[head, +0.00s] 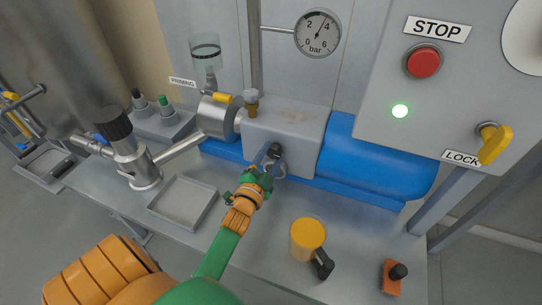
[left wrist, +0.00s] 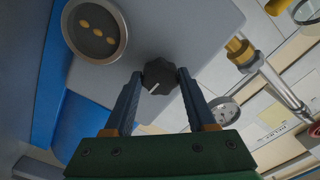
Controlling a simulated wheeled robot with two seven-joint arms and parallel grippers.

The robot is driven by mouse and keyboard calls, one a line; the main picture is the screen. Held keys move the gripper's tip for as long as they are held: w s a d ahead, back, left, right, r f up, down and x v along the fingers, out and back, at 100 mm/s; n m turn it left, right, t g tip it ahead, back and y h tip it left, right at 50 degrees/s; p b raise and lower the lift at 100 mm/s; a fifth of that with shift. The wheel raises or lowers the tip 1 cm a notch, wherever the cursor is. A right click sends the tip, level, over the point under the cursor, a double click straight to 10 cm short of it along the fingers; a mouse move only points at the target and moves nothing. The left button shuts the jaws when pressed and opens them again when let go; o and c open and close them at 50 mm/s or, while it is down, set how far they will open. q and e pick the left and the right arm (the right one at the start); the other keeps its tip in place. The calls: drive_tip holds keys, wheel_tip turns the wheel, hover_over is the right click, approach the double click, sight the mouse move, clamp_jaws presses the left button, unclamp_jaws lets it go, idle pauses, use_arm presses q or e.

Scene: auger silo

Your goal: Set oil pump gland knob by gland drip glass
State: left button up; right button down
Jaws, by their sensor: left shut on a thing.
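The black gland knob (head: 275,149) is on the front of the grey pump housing (head: 290,125). In the left wrist view the knob (left wrist: 158,77) has a ribbed rim and a short white pointer line. My left gripper (head: 269,158) is shut on it, with one finger on each side. The round gland drip glass (left wrist: 93,30) is beside the knob in the left wrist view, with a pale rim and three yellow drops on a dark face. In the head view the gripper hides most of the glass. My right gripper is not in view.
A blue motor (head: 375,160) adjoins the housing. A pressure gauge (head: 317,32) hangs above, its needle near 4. A red stop button (head: 423,62) is upper right.

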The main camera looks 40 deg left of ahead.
use_arm(q)
drive_tip(key=o, duration=1.4)
drive_tip(key=shift+c, duration=0.2)
drive_tip(key=v, duration=0.7)
drive_tip(key=shift+p, duration=0.35)
